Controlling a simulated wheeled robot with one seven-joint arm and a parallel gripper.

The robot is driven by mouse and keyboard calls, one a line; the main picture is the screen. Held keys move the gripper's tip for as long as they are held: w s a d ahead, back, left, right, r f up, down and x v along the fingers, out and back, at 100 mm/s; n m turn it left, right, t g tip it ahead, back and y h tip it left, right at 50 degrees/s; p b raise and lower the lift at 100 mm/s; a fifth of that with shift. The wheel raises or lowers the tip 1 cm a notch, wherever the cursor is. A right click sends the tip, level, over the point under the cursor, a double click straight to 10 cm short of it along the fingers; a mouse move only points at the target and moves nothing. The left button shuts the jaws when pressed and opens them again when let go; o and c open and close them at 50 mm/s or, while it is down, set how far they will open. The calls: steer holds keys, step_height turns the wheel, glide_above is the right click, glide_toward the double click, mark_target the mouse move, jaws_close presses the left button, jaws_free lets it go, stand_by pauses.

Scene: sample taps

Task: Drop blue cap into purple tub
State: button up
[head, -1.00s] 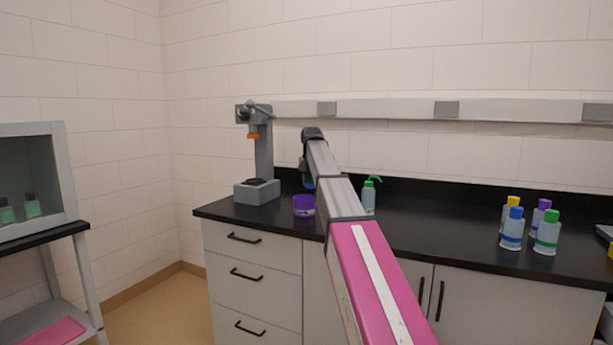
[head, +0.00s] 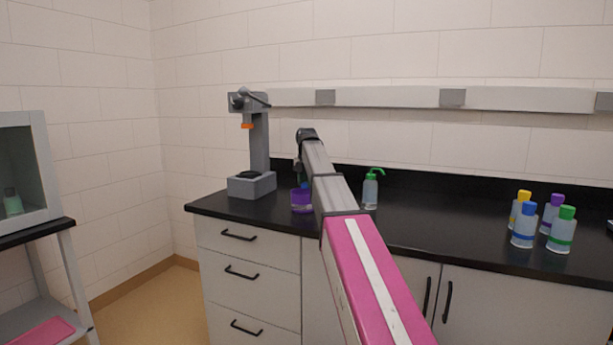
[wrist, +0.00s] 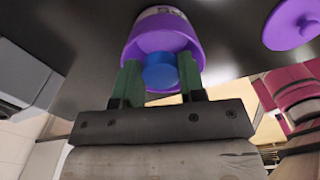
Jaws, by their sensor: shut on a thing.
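The blue cap (wrist: 160,71) is held between the green fingers of my gripper (wrist: 161,80) in the wrist view. The purple tub (wrist: 140,38) is right behind the cap, and its open mouth faces the fingers. The cap lines up with the mouth; I cannot tell how far it is inside the rim. In the head view the purple tub (head: 301,206) stands on the black bench, with my gripper right above it, partly hidden by my arm.
A purple round lid (wrist: 292,22) lies near the tub in the wrist view. In the head view, a grey press-like stand (head: 252,184) is left of the tub, and a green-topped wash bottle (head: 370,192) is to its right. Several capped bottles (head: 524,232) stand far right.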

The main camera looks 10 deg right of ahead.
steer(key=shift+f, duration=0.55)
steer(key=o, duration=1)
steer(key=shift+c, duration=0.2)
steer(key=shift+r, duration=0.15)
step_height(320, 180, up, 11)
steer(key=shift+f, duration=0.2)
